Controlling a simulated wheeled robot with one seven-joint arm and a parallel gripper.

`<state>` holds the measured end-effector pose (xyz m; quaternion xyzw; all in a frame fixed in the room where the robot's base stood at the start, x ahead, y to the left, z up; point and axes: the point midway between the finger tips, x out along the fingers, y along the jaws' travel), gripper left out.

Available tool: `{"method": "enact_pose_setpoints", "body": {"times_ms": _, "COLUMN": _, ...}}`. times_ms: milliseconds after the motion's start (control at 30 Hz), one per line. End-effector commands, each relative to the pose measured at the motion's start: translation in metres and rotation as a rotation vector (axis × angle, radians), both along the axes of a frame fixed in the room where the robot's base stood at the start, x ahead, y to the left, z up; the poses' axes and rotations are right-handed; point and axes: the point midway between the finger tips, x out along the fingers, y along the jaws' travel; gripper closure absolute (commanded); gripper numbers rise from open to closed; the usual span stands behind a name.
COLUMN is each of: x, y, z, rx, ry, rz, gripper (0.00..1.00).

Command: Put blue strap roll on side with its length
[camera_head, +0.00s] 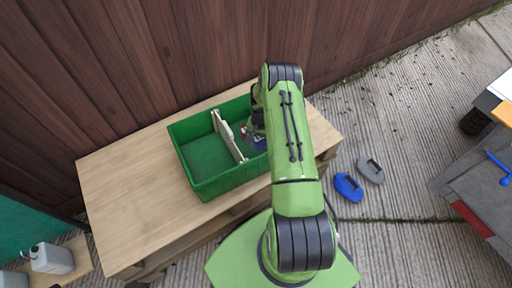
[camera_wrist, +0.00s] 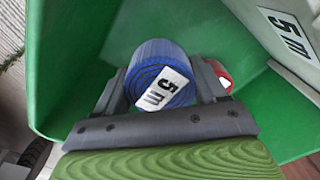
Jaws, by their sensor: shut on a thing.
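The blue strap roll (camera_wrist: 155,55) is a coiled strap with a white "5 m" label. My gripper (camera_wrist: 162,88) is shut on it, one finger on each side, in the wrist view. In the head view, a bit of blue roll (camera_head: 260,143) shows beside my arm, over the right compartment of the green crate (camera_head: 195,187). A pale divider (camera_head: 228,135) splits the crate; in the wrist view the divider (camera_wrist: 262,20) bears a "5 m" label (camera_wrist: 290,35). I cannot tell whether the roll touches the crate floor.
A red roll (camera_wrist: 220,76) lies just right of my gripper in the crate. The left compartment looks empty. The crate stands on a wooden table (camera_head: 130,200) with bare top at left. Blue (camera_head: 348,187) and grey (camera_head: 370,170) objects lie on the ground.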

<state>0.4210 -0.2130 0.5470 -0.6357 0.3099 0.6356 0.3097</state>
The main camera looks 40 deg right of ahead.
Motion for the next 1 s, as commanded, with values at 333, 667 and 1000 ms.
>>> {"method": "enact_pose_setpoints", "body": {"times_ms": 333, "x": 0.0, "y": 0.001, "z": -0.065, "rx": 0.002, "ry": 0.001, "rz": 0.002, "gripper": 0.71}}
{"method": "enact_pose_setpoints", "body": {"times_ms": 667, "x": 0.0, "y": 0.001, "z": -0.076, "rx": 0.001, "ry": -0.001, "rz": 0.002, "gripper": 0.71}}
{"method": "enact_pose_setpoints", "body": {"times_ms": 1000, "x": 0.0, "y": 0.001, "z": -0.077, "rx": 0.0, "ry": 0.0, "rz": 0.002, "gripper": 0.04}}
